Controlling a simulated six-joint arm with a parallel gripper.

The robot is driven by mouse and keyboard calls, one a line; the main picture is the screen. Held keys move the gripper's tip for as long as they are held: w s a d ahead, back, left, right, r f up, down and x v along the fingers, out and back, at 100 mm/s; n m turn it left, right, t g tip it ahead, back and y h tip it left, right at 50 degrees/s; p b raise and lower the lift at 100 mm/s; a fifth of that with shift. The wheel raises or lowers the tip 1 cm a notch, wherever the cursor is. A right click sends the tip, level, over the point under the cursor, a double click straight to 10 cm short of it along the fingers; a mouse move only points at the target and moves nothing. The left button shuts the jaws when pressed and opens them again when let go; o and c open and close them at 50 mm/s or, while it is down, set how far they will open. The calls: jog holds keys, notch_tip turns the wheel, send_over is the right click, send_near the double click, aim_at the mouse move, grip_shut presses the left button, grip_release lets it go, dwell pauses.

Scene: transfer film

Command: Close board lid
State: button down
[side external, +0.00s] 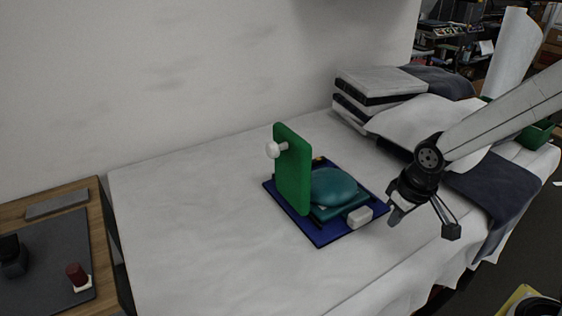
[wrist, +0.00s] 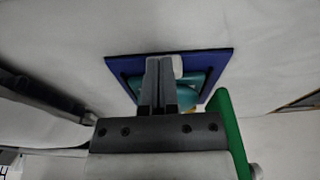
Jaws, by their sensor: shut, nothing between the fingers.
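The green lid (side external: 293,168) stands upright, open, at the left part of the blue board (side external: 323,237). A round white knob (side external: 273,150) sticks out of its outer face. A teal rounded piece (side external: 334,187) lies on the board beside the lid, with a white block (side external: 360,217) near the board's front edge. My gripper (side external: 396,217) is right of the board and apart from it in the side view. In the wrist view my gripper (wrist: 159,62) has its fingers together, covering part of the blue board (wrist: 222,65). The green lid (wrist: 231,128) shows at the right there.
The white-covered bed (side external: 190,215) is clear left of the board. Folded bedding (side external: 375,85) and a pillow (side external: 425,122) lie behind my arm at the back right. A wooden side table (side external: 100,240) with a dark mat stands at the far left.

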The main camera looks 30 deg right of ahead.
jog(key=w+a+r+h, duration=0.2)
jog(key=w+a+r, duration=0.3)
jog(key=a, duration=0.4)
jog(key=w+a+r+t+h, duration=0.1)
jog(key=w+a+r, duration=0.4)
jog(key=a+r, duration=0.3)
jog(key=w+a+r+m+t+h, duration=0.1)
jog(key=w+a+r, duration=0.4)
jog(key=a, duration=0.6)
jog(key=shift+w+r+h, duration=0.25)
jog(key=shift+r+h, duration=0.55)
jog(key=shift+f, duration=0.1)
jog(key=w+d+f, duration=0.4)
jog(key=d+f, duration=0.3)
jog(key=d, duration=0.1)
jog(key=shift+d+f, duration=0.35)
jog(key=shift+d, duration=0.1)
